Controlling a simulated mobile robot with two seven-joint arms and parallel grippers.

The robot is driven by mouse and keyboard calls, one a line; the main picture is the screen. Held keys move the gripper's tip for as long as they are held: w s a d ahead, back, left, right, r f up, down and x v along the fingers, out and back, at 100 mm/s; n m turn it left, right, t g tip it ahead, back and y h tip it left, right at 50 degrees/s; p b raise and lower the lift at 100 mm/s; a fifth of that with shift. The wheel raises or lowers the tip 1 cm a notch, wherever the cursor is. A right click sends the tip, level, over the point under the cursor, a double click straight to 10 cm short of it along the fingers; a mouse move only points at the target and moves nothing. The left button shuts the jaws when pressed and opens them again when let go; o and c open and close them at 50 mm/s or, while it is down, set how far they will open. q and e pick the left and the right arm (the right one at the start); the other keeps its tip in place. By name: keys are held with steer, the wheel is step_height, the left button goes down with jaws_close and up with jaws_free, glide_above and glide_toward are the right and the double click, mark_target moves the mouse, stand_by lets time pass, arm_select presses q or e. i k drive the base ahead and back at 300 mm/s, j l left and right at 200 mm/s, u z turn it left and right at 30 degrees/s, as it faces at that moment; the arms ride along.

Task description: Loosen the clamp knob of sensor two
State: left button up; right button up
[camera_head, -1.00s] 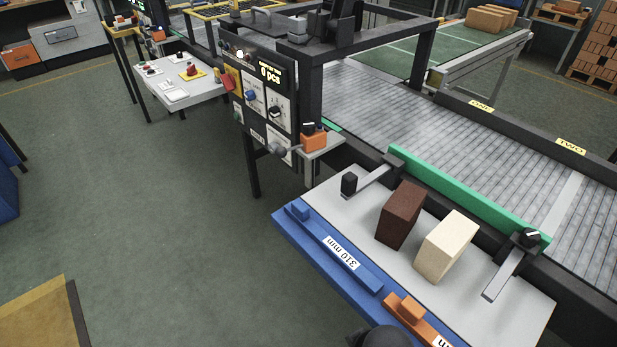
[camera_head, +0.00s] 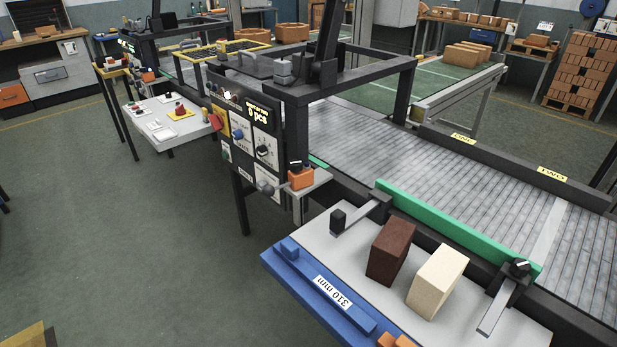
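A yellow label TWO (camera_head: 552,174) and a yellow label ONE (camera_head: 462,138) sit on the dark far rail of the roller conveyor (camera_head: 400,160). No sensor beside them can be made out. A black knob with a white mark (camera_head: 519,268) sits on a clamp at the right end of the green guide bar (camera_head: 450,225). Another black knob (camera_head: 339,218) stands at the left bracket. An orange block with a dark top (camera_head: 301,179) sits beside the control panel. I cannot tell which knob belongs to sensor two. Neither of my grippers is in view.
A dark brown brick (camera_head: 390,250) and a cream brick (camera_head: 437,280) stand on the grey shelf with a blue 310 mm bar (camera_head: 322,292) in front. The control panel (camera_head: 246,130) reads 0 pcs. The green floor (camera_head: 130,240) at left is clear.

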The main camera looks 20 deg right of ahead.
mark_target(296, 166)
steer(key=i+j+z, duration=0.2)
steer(key=z, duration=0.3)
steer(key=i+j+z, duration=0.15)
steer(key=j+z, duration=0.3)
steer(key=i+j+z, duration=0.15)
steer(key=z, duration=0.35)
steer(key=j, duration=0.1)
